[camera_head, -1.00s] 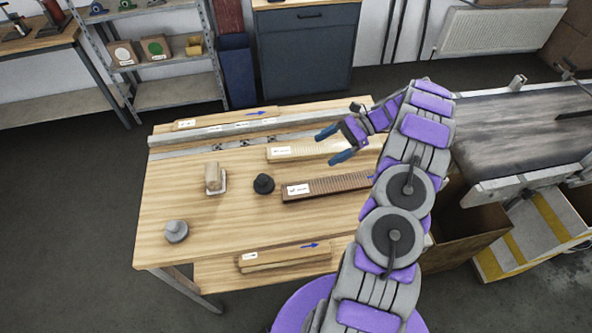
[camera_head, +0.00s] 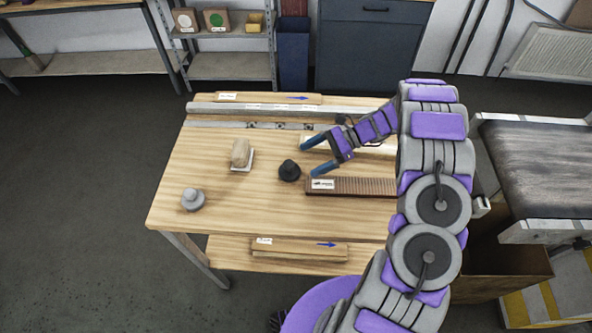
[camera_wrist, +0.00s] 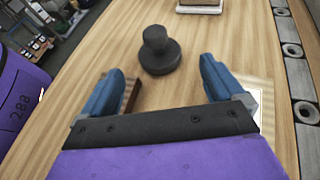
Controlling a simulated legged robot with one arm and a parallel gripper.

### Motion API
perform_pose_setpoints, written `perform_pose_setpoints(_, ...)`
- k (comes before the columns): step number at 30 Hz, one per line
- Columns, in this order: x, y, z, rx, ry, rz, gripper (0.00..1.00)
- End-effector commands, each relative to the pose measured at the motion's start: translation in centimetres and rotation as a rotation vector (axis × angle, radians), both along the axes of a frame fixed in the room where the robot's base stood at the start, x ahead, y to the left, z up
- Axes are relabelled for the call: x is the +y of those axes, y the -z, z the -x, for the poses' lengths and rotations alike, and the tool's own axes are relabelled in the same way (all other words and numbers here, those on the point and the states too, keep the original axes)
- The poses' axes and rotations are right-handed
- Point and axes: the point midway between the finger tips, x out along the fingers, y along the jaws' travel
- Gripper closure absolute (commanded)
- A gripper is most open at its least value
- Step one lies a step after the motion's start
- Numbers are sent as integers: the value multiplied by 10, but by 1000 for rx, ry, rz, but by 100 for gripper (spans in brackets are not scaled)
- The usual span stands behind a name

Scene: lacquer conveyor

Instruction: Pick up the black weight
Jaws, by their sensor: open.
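The black weight (camera_head: 289,171) stands upright on the wooden table (camera_head: 190,160), with a round base and a knob on top. In the wrist view the black weight (camera_wrist: 159,52) is just beyond my fingertips, roughly centred between them. My gripper (camera_head: 307,159) is open and empty, with its two blue fingers pointing left toward the weight. In the wrist view my gripper (camera_wrist: 160,78) shows its fingers spread wide to either side, apart from the weight.
A brown ribbed block (camera_head: 352,186) lies right of the weight, under my gripper. A pale block (camera_head: 350,147) lies behind it, partly hidden by my arm. A grey weight (camera_head: 193,200) and a tan object on a white base (camera_head: 241,155) stand left. A metal rail (camera_head: 270,110) runs along the back.

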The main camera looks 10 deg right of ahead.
Motion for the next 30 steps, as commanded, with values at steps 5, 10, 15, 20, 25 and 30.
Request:
perform_pose_setpoints(5, 19, 4, 2, 5, -4, 6, 5)
perform_pose_setpoints(10, 26, 11, 3, 5, -4, 1, 5)
perform_pose_setpoints(15, 40, 19, 4, 3, -5, -6, 5)
perform_pose_setpoints(20, 54, 22, 4, 4, -3, -5, 5)
perform_pose_setpoints(25, 61, 22, 4, 3, -3, 2, 5)
perform_pose_setpoints(30, 63, 22, 4, 2, -3, 3, 13)
